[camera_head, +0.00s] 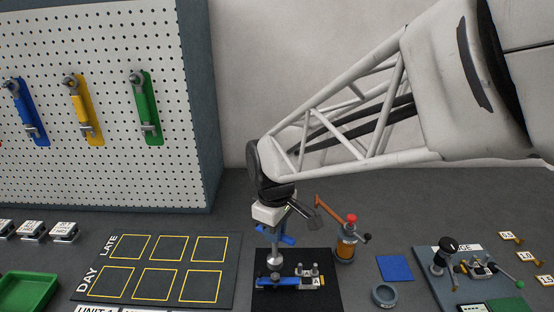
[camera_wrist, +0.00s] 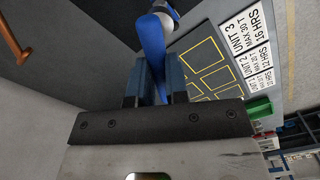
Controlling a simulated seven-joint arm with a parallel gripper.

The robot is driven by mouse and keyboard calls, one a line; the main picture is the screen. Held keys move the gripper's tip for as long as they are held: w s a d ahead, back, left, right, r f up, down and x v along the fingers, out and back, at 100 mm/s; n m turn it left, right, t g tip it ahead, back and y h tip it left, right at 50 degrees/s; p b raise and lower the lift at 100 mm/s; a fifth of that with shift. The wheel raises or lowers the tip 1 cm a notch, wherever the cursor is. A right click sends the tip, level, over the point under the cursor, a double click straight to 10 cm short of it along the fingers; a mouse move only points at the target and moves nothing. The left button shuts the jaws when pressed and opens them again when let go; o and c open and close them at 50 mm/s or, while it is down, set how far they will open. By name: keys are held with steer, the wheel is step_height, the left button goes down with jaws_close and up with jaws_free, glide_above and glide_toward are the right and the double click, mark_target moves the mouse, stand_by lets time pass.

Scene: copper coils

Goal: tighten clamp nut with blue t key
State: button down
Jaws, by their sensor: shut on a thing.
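My gripper (camera_head: 273,226) is shut on the blue T key (camera_head: 288,240), over the black mat (camera_head: 322,264). The key's blue crossbar shows at both sides of my gripper, with a silver shaft pointing down. In the wrist view the blue handle (camera_wrist: 152,45) lies between my fingers (camera_wrist: 150,88), with a silver part beyond it. On the mat lies a small fixture (camera_head: 308,281) with silver posts, a blue bar and a tag reading A. The key's lower end is just above or at the fixture's left part; I cannot tell whether they touch. The clamp nut is not distinguishable.
A grey ring dish (camera_head: 384,294), blue pad (camera_head: 394,268) and gauge board (camera_head: 432,268) lie further right. The day/late board (camera_head: 228,272) lies left. A pegboard (camera_head: 110,60) stands behind.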

steer(key=shift+s+f, duration=0.1)
steer(key=shift+f, duration=0.1)
stand_by(0.5)
steer(key=shift+f, duration=1.3)
steer(key=shift+s+a+f, duration=0.15)
steer(key=shift+s+f, duration=0.1)
steer(key=shift+f, duration=0.3)
stand_by(1.0)
steer(key=shift+r, duration=3)
steer(key=shift+n, duration=0.4)
